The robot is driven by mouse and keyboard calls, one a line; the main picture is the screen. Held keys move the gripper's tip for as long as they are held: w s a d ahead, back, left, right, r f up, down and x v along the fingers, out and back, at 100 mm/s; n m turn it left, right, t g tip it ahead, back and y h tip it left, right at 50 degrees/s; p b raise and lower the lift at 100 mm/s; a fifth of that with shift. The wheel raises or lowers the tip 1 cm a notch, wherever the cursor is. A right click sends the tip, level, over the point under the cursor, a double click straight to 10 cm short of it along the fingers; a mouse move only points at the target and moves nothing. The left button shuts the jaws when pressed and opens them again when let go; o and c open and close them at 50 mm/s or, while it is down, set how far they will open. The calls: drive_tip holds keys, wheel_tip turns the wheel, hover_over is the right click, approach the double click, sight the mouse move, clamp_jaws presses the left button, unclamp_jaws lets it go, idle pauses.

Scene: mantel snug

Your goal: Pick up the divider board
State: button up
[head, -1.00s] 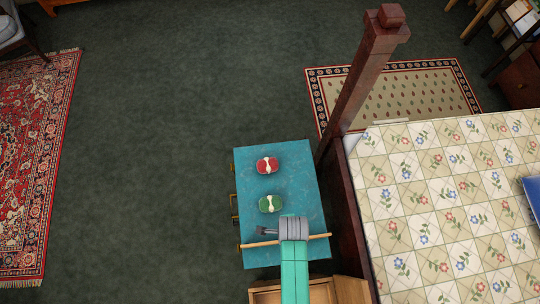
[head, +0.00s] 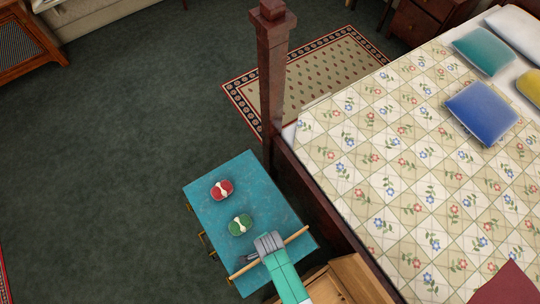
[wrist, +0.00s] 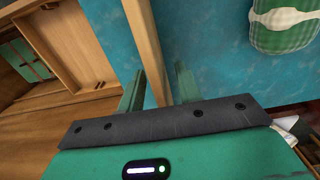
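The divider board is a long, thin strip of light wood. In the head view the divider board (head: 296,236) runs slantwise across the near end of the blue tabletop (head: 212,212), passing under my gripper (head: 268,246). In the wrist view the divider board (wrist: 145,40) runs between the two green fingertips of my gripper (wrist: 160,88). A narrow strip of blue shows between the board and the right finger, and the left finger is very close to the board. The fingers look open around it. Whether the board touches the tabletop is hidden.
A red tin-like item (head: 221,190) and a green one (head: 240,225) sit on the blue top; the green one also shows in the wrist view (wrist: 283,25). An open wooden drawer (head: 352,280) juts out at the near side. A bed with a dark post (head: 273,80) stands right.

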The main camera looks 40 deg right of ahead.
clamp_jaws()
drive_tip(key=shift+r, duration=0.15)
drive_tip(key=shift+r, duration=0.25)
drive_tip(key=s+a+r, duration=0.1)
drive_tip(key=s+r, duration=0.1)
drive_tip(key=s, duration=0.6)
drive_tip(key=s+a+r, duration=0.2)
drive_tip(key=s, duration=0.5)
drive_tip(key=shift+s+r, duration=0.15)
drive_tip(key=shift+s, duration=0.2)
